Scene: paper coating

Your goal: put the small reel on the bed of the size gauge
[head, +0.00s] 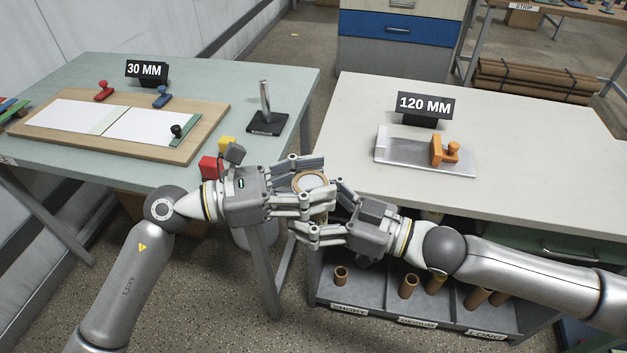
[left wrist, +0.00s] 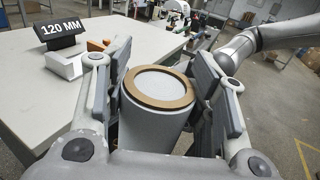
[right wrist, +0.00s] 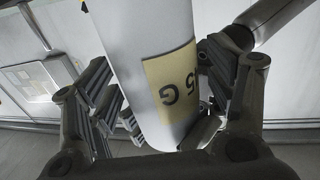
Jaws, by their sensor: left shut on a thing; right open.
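The small reel (head: 311,183) is a white roll with a brown ring at its end, held upright between my two hands in front of the tables. My left gripper (head: 303,188) is shut on it; the reel (left wrist: 158,112) stands between its fingers in the left wrist view. My right gripper (head: 322,214) is open, its fingers on either side of the reel (right wrist: 140,50), which shows a tan label. Contact there is unclear. The size gauge (head: 412,152), a grey metal bed with an orange slider (head: 446,150), lies on the right table behind the hands.
A "120 MM" sign (head: 426,107) stands behind the gauge. The right table (head: 545,150) is otherwise clear. The left table (head: 220,75) holds a wooden board (head: 190,148) and an upright post (head: 266,105). A gap separates the tables. Brown tubes (head: 408,286) stand on a low shelf.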

